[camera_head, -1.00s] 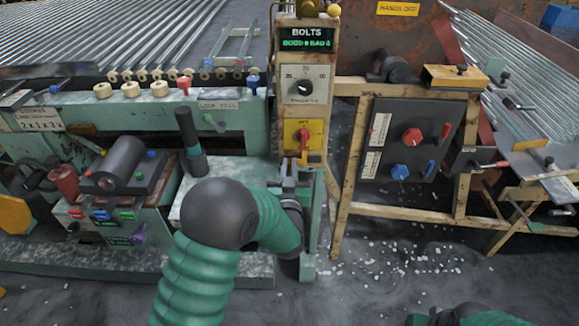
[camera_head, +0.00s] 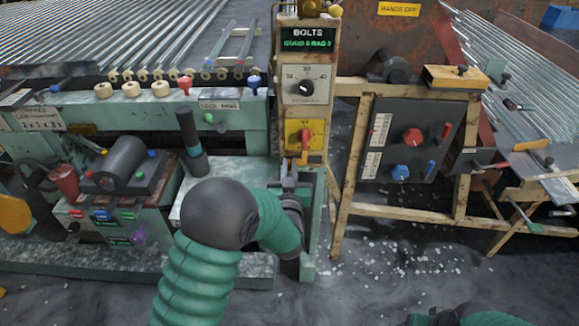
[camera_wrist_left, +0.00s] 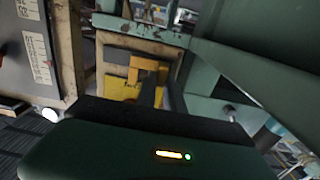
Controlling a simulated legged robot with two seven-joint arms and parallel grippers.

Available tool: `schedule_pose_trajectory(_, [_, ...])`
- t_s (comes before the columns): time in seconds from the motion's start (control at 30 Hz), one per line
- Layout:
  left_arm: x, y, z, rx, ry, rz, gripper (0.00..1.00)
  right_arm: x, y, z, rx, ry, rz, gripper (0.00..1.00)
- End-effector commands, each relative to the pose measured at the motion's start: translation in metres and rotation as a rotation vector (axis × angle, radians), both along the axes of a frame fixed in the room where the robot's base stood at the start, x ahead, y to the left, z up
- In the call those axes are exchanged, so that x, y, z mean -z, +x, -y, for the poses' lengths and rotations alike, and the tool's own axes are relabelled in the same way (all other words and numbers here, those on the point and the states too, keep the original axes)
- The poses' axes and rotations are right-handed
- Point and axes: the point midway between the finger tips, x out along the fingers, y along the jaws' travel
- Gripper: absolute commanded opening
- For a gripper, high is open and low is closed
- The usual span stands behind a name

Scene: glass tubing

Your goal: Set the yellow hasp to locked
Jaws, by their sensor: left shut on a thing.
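The yellow hasp (camera_head: 304,158) hangs at the lower edge of a yellow plate (camera_head: 292,130) on the front of the post marked BOLTS. A red lever (camera_head: 304,135) stands on that plate. My left gripper (camera_head: 290,178) is just below the plate, with its fingers pointing up toward it. The left wrist view shows the orange-yellow hasp (camera_wrist_left: 150,64) right at my dark fingertips, in front of the yellow plate (camera_wrist_left: 118,85). The gripper is shut on the hasp, though its fingers partly hide the contact. My right gripper (camera_head: 445,316) barely shows at the bottom edge; its jaws are unclear.
A dial panel (camera_head: 304,86) sits above the yellow plate. A wooden frame (camera_head: 345,185) with a dark switch panel (camera_head: 408,140) stands to the right. A green bench with a dark upright handle (camera_head: 187,128) is to the left. The floor (camera_head: 400,250) in front is open, with scattered pale bits.

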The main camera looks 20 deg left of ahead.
Motion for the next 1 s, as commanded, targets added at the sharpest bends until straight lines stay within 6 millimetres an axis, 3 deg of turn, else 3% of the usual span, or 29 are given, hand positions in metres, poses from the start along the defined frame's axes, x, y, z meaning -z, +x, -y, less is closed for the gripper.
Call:
schedule_pose_trajectory(0.43, [0.001,0.000,0.001,0.000,-0.001,-0.002,0.00,0.000,0.000,0.000,0.000,0.000,0.000,0.71])
schedule_pose_trajectory(0.7, [0.001,0.008,0.027,0.001,0.000,-0.002,0.00,-0.003,0.000,0.000,0.000,0.000,0.000,0.71])
schedule_pose_trajectory(0.93, [0.001,0.008,0.029,0.004,-0.001,-0.002,0.00,-0.003,0.000,0.000,0.000,0.000,0.000,0.71])
schedule_pose_trajectory(0.97, [0.001,0.008,0.029,0.004,-0.001,-0.002,0.15,-0.003,0.000,0.000,0.000,0.000,0.000,0.71])
schedule_pose_trajectory(1.0, [0.001,0.008,0.029,0.004,-0.001,-0.002,0.20,-0.003,0.000,0.000,0.000,0.000,0.000,0.71])
